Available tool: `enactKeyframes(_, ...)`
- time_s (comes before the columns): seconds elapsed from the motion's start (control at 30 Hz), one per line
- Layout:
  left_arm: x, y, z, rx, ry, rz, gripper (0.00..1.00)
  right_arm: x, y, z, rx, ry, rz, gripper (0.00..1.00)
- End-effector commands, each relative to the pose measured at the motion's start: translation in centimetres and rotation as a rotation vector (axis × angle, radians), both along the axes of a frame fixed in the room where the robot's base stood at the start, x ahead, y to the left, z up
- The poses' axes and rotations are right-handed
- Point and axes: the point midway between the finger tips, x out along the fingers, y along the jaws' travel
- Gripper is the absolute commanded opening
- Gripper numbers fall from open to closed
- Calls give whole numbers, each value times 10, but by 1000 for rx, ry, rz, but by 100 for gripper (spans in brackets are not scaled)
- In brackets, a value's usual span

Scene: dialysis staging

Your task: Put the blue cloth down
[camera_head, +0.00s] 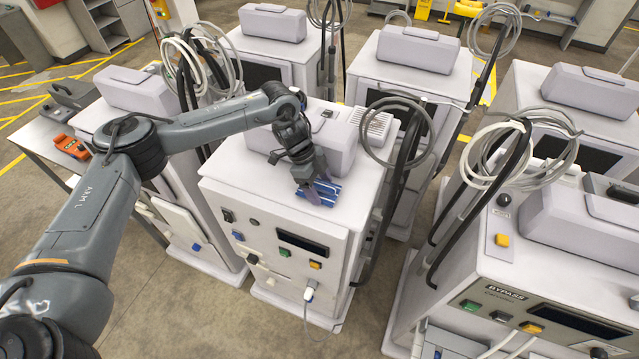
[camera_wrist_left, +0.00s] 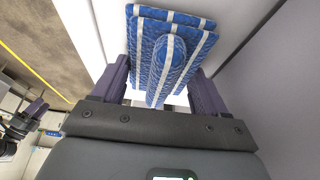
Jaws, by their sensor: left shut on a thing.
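The blue cloth (camera_wrist_left: 190,40) is folded, with white stripes, and shows large in the left wrist view. In the head view the cloth (camera_head: 327,187) is small and partly hidden by my left gripper (camera_head: 316,192). My left gripper is shut on the cloth, with a raised fold of it between the two dark fingers (camera_wrist_left: 162,78). The cloth is at the white top of the middle dialysis machine (camera_head: 260,185), near its front edge. I cannot tell whether it rests on the top or hangs just above it.
A grey rounded housing (camera_head: 335,140) stands on the machine top behind the cloth. Coiled hoses (camera_head: 393,130) hang at its right. Other machines stand close on both sides. The machine top left of the gripper is bare. A side table (camera_head: 45,140) holds an orange device (camera_head: 70,146).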

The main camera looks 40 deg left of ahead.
Motion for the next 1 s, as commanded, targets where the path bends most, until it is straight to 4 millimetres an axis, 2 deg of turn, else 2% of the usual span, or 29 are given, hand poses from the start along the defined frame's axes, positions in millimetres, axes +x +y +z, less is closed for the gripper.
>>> enactKeyframes(0.33, 0, 0, -4, 0, 1, 0, 49, 0, 0, -1, 0, 0, -1, 52)
enactKeyframes(0.37, 0, 0, -4, 0, 0, 0, 77, 0, 0, -1, 0, 0, -1, 52)
enactKeyframes(0.5, 0, 0, -3, 0, 0, -1, 98, 0, 1, -1, 3, -1, -2, 52)
enactKeyframes(0.77, 0, 0, -2, 0, 0, -1, 99, 0, 2, 0, 7, 0, -5, 52)
enactKeyframes(1.0, -1, 5, 13, -2, -4, 0, 99, 1, 2, -7, 8, -1, -5, 52)
